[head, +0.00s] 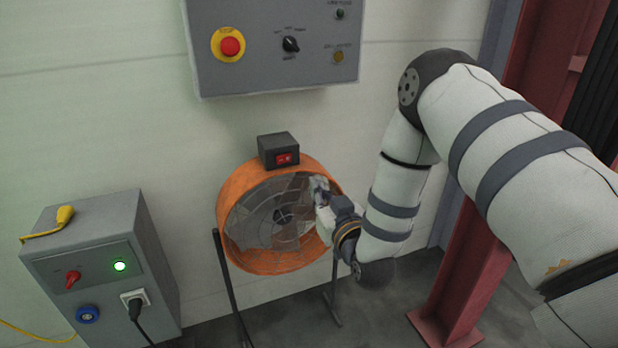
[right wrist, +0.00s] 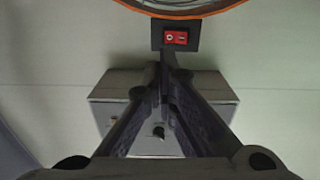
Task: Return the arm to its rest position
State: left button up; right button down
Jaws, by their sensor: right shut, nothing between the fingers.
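My right arm comes in from the right in the head view and bends down in front of the wall. Its gripper (head: 320,189) is in front of the right side of the orange fan (head: 235,188). In the right wrist view the fingers of my right gripper (right wrist: 165,72) meet at the tips, shut, with nothing between them. The fan's black switch box (head: 278,151) with a red rocker switch sits on top of the fan. The red switch (right wrist: 176,37) also shows beyond the fingertips in the right wrist view. My left gripper is not in view.
A grey control panel (head: 270,75) with a red emergency button (head: 230,46) hangs on the wall above the fan. A grey box (head: 95,262) with a lit green lamp and a plugged-in cable stands at lower left. A red steel column (head: 480,255) stands at right.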

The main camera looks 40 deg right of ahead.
jog(key=shift+s+f, duration=0.15)
jog(key=shift+s, duration=0.25)
jog(key=s+a+f+n+g+y+p, duration=0.1)
jog(key=s+a+f+g+y, duration=0.1)
jog(key=s+a+f+g, duration=0.45)
jog(key=s+a+f+n+g+y, duration=0.1)
jog(key=s+a+f+g+y, duration=0.15)
jog(key=s+f, duration=0.75)
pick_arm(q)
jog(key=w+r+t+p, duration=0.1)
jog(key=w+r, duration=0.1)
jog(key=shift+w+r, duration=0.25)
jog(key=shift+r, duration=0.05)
pick_arm(e)
jog(key=s+a+f+g, duration=0.2)
jog(key=s+g, duration=0.3)
jog(key=s, duration=0.9)
jog(key=s+a+f+g, duration=0.2)
jog(key=s+g, duration=0.4)
jog(key=s, duration=0.8)
jog(key=shift+s+a+f, duration=0.3)
jog(key=shift+a+f, duration=0.05)
jog(key=shift+f, duration=0.3)
jog(key=shift+w, duration=0.1)
